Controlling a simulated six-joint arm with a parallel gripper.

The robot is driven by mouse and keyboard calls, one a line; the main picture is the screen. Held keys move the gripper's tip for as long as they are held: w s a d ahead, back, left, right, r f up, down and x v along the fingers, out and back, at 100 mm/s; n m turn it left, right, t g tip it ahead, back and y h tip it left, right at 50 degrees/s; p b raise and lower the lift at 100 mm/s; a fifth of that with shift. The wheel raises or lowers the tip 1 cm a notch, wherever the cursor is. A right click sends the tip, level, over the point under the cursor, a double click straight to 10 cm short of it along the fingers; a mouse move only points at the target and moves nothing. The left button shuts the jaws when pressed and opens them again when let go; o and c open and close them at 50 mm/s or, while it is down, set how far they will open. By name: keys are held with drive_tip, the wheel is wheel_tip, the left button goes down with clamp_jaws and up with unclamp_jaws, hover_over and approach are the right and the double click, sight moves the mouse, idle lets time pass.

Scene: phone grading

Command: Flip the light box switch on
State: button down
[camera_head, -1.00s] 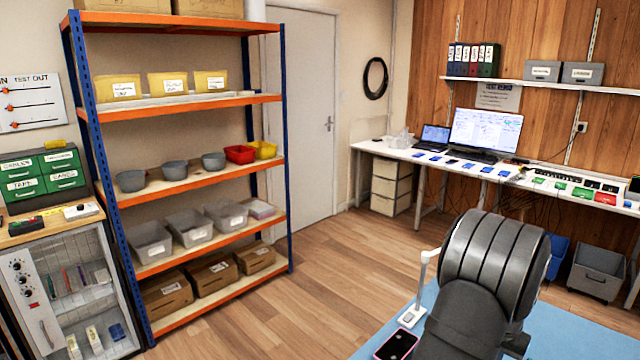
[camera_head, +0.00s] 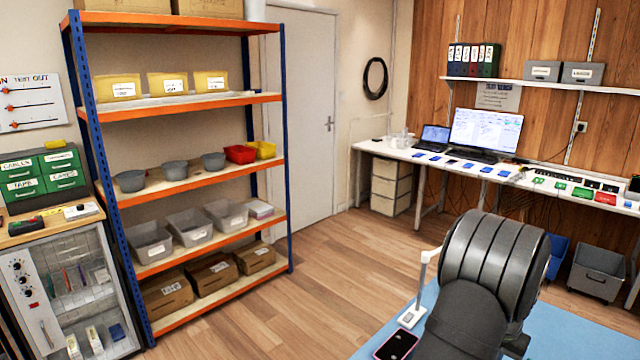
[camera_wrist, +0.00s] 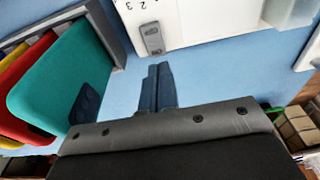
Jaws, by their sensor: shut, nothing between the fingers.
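In the wrist view my gripper (camera_wrist: 158,88) is shut and empty, its dark fingers pointing up the picture over a blue surface. Just beyond the fingertips lies a white panel (camera_wrist: 205,20) marked 1 2 3, which may be the light box. A small grey rounded piece (camera_wrist: 152,38) with dark spots sits at its near left corner and may be the switch; its on or off position cannot be told. The fingertips appear below this piece in the picture, apart from it. In the head view my arm hides the gripper, and I cannot make out the light box there.
Green, red and yellow panels (camera_wrist: 62,75) stand in a grey rack left of my fingers. In the head view a white stand (camera_head: 412,314) and a phone (camera_head: 397,345) are on the blue mat (camera_head: 575,335) beside my arm. A shelf rack (camera_head: 200,185) stands left.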

drive_tip(key=shift+f, duration=0.8)
drive_tip(key=shift+r, duration=0.15)
wheel_tip(320, 180, up, 7)
idle(0.9)
drive_tip(key=shift+f, duration=3.65)
